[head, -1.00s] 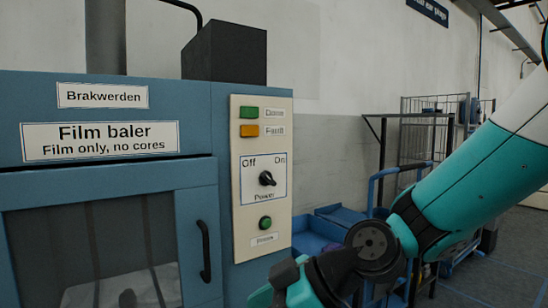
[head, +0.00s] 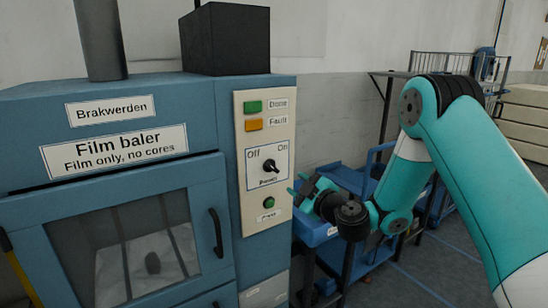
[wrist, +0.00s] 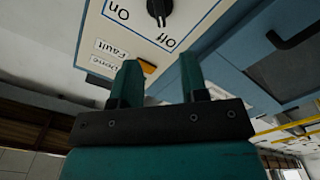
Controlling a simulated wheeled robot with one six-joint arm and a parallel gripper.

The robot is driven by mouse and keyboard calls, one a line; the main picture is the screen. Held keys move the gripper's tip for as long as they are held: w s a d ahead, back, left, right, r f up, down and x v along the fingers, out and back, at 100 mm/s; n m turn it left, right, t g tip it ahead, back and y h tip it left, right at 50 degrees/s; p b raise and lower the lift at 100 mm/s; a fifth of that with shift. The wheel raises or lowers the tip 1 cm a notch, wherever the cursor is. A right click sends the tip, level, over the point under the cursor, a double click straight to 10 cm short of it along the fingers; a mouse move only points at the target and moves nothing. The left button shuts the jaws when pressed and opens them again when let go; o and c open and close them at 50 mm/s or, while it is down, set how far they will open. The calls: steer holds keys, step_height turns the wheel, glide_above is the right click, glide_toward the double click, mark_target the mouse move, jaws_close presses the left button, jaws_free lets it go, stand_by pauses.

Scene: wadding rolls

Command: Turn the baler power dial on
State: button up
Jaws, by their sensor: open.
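The baler power dial (head: 268,167) is a black knob on the cream control panel (head: 252,222), below the words Off and On. It also shows at the top edge of the wrist view (wrist: 159,9), partly cut off, with a small pale mark on its side toward Off. My gripper (head: 297,184) is open and empty, to the right of the panel and apart from the dial. In the wrist view its two teal fingers (wrist: 160,85) point up toward the panel, with the dial beyond their tips.
A green lamp (head: 253,107) and an orange lamp (head: 254,125) sit above the dial. A green button (head: 269,202) is below it. The baler door handle (head: 216,232) sticks out to the left. A blue cart (head: 318,232) stands behind my gripper.

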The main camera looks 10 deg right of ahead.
mark_target(273, 168)
steer(key=p+x, duration=0.8)
steer(key=x, duration=0.3)
steer(key=shift+a+r, duration=0.1)
steer(key=shift+w+a, duration=0.15)
steer(key=shift+w, duration=0.45)
jaws_close()
